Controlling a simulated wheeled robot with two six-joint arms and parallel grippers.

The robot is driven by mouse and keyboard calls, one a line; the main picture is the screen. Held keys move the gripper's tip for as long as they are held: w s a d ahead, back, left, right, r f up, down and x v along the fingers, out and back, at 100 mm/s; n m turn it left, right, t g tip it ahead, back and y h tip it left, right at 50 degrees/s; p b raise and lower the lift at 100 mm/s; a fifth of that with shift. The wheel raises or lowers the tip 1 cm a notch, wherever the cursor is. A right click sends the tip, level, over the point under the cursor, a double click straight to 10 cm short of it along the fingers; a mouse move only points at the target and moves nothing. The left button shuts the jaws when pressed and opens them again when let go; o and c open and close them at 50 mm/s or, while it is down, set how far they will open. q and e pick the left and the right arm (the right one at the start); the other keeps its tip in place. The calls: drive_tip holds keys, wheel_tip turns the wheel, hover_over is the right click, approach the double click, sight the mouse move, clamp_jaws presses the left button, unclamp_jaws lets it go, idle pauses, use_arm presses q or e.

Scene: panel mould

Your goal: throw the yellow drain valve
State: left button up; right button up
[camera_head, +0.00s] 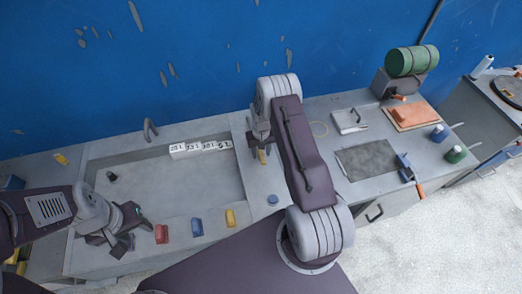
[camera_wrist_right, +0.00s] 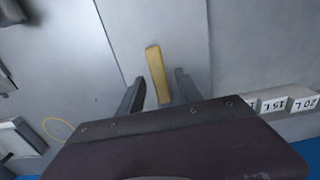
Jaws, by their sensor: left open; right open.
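A yellow bar-shaped handle (camera_head: 263,157) stands on the grey bench below my right gripper (camera_head: 262,143). In the right wrist view the yellow bar (camera_wrist_right: 155,65) lies between the two open fingers, with gaps on both sides; I cannot tell its height relative to them. A second yellow piece (camera_head: 230,217) sits on the front ledge, beside a blue piece (camera_head: 197,227) and a red piece (camera_head: 161,234). The frames do not label which yellow piece is the drain valve. My left gripper (camera_head: 118,244) is open and empty, left of the red piece.
A shallow grey basin (camera_head: 165,185) holds white blocks (camera_head: 200,147) marked in litres at its back edge. A tap (camera_head: 149,128) stands behind it. To the right are an orange board (camera_head: 411,115), a dark mat (camera_head: 369,160) and a green drum (camera_head: 411,60).

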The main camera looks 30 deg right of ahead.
drive_tip(key=shift+f, duration=0.1)
drive_tip(key=shift+s+a+r, duration=0.15)
drive_tip(key=shift+s+r, duration=0.15)
drive_tip(key=shift+s, duration=0.45)
drive_tip(key=shift+c, duration=1.2)
drive_tip(key=c, duration=0.5)
drive_tip(key=shift+w+f, duration=0.1)
drive_tip(key=shift+w, duration=0.25)
clamp_jaws()
use_arm(q)
drive_tip(key=shift+s+a+r, duration=0.2)
drive_tip(key=shift+s, duration=0.4)
use_arm(e)
drive_tip(key=shift+w, duration=0.1)
